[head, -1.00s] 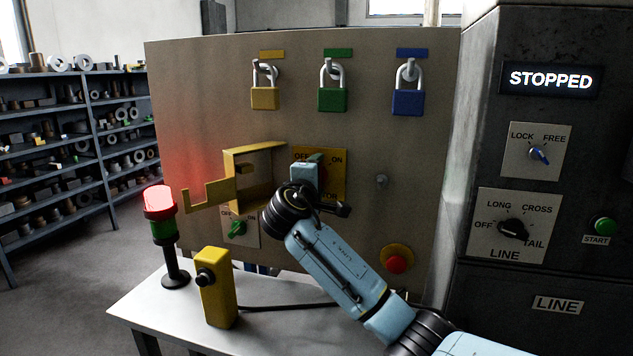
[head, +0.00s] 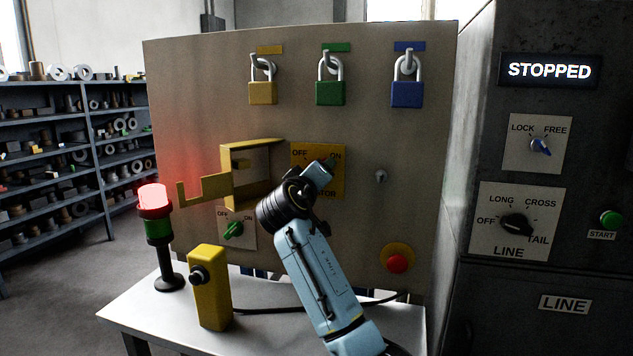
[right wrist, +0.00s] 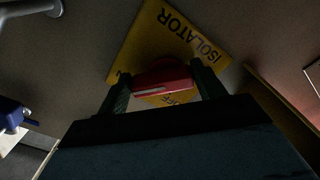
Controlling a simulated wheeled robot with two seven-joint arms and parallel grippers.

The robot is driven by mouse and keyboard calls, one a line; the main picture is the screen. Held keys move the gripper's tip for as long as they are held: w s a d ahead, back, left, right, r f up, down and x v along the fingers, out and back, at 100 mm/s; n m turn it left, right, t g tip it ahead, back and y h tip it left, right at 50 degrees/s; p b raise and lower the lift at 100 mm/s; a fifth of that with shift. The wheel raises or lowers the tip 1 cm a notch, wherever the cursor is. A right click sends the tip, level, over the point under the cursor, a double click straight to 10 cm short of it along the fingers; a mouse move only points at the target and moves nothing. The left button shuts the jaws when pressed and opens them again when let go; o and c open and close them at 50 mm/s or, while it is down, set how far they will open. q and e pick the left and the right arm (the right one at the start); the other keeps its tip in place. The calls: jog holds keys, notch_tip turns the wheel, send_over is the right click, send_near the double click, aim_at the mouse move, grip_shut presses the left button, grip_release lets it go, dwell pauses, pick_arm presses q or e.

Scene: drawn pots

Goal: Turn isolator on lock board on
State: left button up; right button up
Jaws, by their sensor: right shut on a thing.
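The isolator has a yellow plate (head: 335,183) on the beige lock board (head: 210,80), marked OFF at the upper left and ON at the upper right. Its red handle (right wrist: 162,78) is between both fingers of my right gripper (right wrist: 162,86), which is shut on it. The handle lies at a slant to the plate lettering. In the head view my right gripper (head: 326,164) leans toward the ON mark and hides most of the handle. My left gripper is not in view.
A yellow hinged bracket (head: 231,185) juts out left of the isolator. Yellow (head: 262,93), green (head: 330,93) and blue (head: 407,95) padlocks hang above. A smaller green knob (head: 233,229) and a red button (head: 397,264) are lower. The line cabinet's display (head: 549,71) reads STOPPED.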

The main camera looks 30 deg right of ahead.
jog(key=shift+m, duration=0.3)
jog(key=o, duration=1)
jog(key=v, duration=1.3)
jog(key=shift+s+a, duration=0.15)
jog(key=shift+a, duration=0.05)
